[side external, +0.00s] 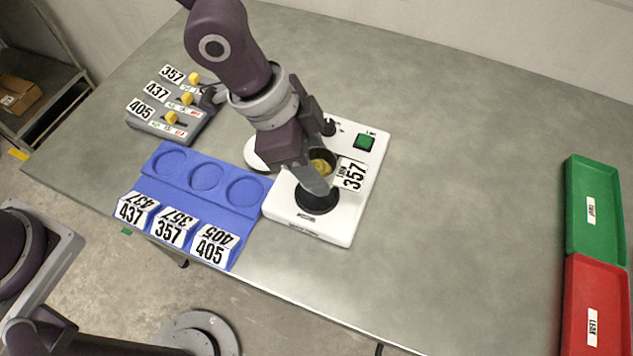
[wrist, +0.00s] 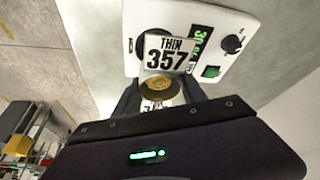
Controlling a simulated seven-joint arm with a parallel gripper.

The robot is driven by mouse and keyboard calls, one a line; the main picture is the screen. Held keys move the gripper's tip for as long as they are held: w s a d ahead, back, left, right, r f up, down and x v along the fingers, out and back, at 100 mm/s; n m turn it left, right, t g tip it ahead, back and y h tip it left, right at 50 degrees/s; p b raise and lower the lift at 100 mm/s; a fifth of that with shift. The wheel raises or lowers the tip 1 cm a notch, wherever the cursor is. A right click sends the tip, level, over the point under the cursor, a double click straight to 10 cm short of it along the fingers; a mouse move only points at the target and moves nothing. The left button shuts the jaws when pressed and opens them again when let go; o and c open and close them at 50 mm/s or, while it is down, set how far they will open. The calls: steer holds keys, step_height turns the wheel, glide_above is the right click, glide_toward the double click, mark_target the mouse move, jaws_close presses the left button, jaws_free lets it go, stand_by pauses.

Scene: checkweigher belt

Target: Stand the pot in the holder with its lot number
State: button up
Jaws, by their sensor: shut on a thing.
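The pot (side external: 320,158) is dark with a yellow-brown top and a white tag (side external: 352,174) reading 357. In the wrist view the tag (wrist: 166,54) reads THIN 357, and the pot's gold top (wrist: 160,88) shows between my fingers. My gripper (side external: 316,176) is shut on the pot near the black round plate (side external: 317,200) of the white weigher. A finger hides part of the pot, and I cannot tell if it touches the plate. The blue holder (side external: 200,196) has three empty round recesses, with cards 437 (side external: 132,210), 357 (side external: 169,230) and 405 (side external: 212,246), left to right.
The white weigher (side external: 350,215) has a green button (side external: 364,142) and a knob. A grey slider box (side external: 190,122) with yellow knobs and cards 357, 437, 405 stands behind the holder. Green (side external: 595,210) and red (side external: 597,310) trays lie far right. The table between is clear.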

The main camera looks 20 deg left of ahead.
step_height(320, 180, down, 5)
steer(key=shift+f, duration=0.1)
steer(key=shift+f, duration=0.1)
steer(key=shift+f, duration=0.1)
steer(key=o, duration=1.5)
